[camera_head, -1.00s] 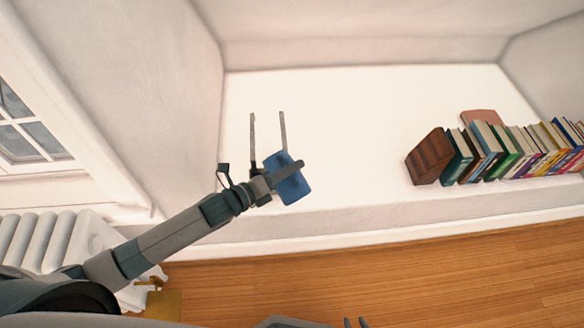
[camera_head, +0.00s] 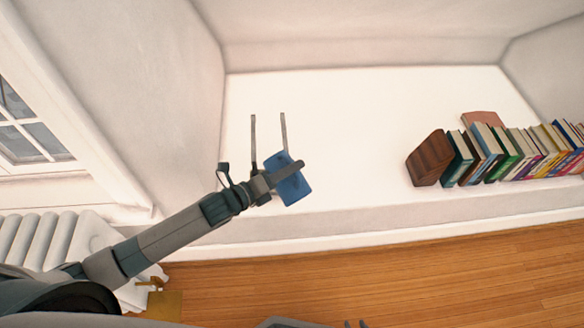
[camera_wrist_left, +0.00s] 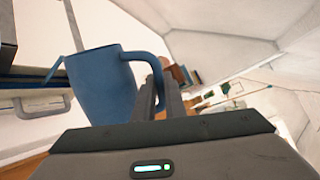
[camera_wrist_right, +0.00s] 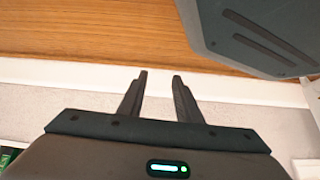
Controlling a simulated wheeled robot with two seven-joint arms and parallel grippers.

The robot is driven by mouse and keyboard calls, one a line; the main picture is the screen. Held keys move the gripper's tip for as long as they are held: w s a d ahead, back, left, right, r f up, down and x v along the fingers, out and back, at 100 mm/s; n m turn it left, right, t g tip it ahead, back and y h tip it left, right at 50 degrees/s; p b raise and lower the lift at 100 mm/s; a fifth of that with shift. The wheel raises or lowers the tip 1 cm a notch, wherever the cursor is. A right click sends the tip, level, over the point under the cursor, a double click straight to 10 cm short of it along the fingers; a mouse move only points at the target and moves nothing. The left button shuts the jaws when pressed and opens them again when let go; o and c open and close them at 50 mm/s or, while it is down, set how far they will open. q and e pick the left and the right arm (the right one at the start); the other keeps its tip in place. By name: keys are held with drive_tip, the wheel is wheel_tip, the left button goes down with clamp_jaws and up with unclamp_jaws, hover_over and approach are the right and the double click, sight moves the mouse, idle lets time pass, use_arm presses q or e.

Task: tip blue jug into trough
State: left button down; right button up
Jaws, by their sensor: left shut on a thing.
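The blue jug (camera_head: 288,186) is held above the front of the white ledge in the head view. My left gripper (camera_head: 284,172) is shut on its handle. In the left wrist view the jug (camera_wrist_left: 100,88) shows its side and rim, with the handle between the fingers (camera_wrist_left: 160,95). Its contents are hidden, and I cannot tell its tilt for certain. Two thin grey bars (camera_head: 284,132) show just beyond the jug; I cannot tell whether they belong to the trough.
A row of books (camera_head: 510,150) with a brown wooden block (camera_head: 430,158) stands on the ledge's right. The ledge's middle (camera_head: 360,130) is clear. A white radiator (camera_head: 60,240) is at the left, and wooden floor (camera_head: 400,270) lies in front.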

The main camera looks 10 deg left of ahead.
use_arm(q)
drive_tip(key=shift+w+a+r+p, duration=0.2)
drive_tip(key=shift+w+r+p, duration=0.05)
drive_tip(key=shift+r+p, duration=0.2)
use_arm(e)
drive_tip(key=shift+s+d+f+g, duration=0.2)
drive_tip(key=shift+s+d+f, duration=0.1)
drive_tip(key=shift+s, duration=0.35)
drive_tip(key=shift+s+d+f+g, duration=0.2)
drive_tip(key=shift+s+d+f, duration=0.05)
drive_tip(key=shift+s, duration=0.35)
idle(0.8)
